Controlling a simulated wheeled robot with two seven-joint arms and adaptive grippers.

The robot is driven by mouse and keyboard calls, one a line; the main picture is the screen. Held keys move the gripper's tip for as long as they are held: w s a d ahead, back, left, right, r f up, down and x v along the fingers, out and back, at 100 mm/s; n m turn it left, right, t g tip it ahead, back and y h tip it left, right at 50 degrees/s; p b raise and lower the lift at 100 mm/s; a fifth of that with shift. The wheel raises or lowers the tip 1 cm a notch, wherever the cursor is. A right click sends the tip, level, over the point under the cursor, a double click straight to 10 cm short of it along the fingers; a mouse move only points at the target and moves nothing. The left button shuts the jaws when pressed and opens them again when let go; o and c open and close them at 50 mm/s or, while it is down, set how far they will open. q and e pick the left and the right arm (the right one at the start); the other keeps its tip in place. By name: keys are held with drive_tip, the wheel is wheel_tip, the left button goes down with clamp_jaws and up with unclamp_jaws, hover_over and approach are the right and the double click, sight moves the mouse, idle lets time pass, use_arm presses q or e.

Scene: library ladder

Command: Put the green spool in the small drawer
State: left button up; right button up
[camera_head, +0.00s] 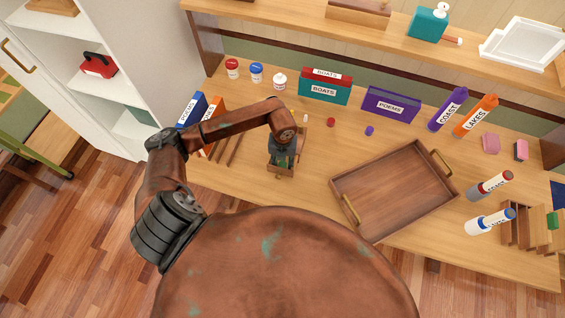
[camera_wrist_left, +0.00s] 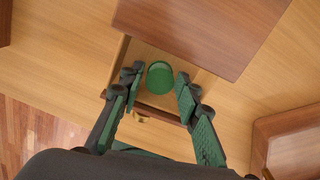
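The green spool (camera_wrist_left: 160,76) shows in the left wrist view as a round green shape inside the pulled-out small drawer (camera_wrist_left: 206,82). The drawer front (camera_wrist_left: 150,113) with its brass knob (camera_wrist_left: 140,120) lies on the near side of the spool. My left gripper (camera_head: 282,158) points down over the drawer in the head view. In the wrist view its fingers are spread on both sides of the spool, with gaps to it. In the head view the gripper hides most of the drawer, and I cannot make out the spool clearly. My right gripper is not in view.
The drawer's wooden cabinet (camera_wrist_left: 205,30) stands just beyond the spool. A large brown tray (camera_head: 395,188) with brass handles lies to the right. Books, jars (camera_head: 256,73) and small spools stand toward the back. A white shelf unit (camera_head: 100,75) is at the left.

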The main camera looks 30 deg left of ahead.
sight(283, 164)
use_arm(q)
wheel_tip(283, 164, up, 12)
idle(0.5)
drive_tip(key=shift+r, duration=0.1)
drive_tip(key=shift+d, duration=0.1)
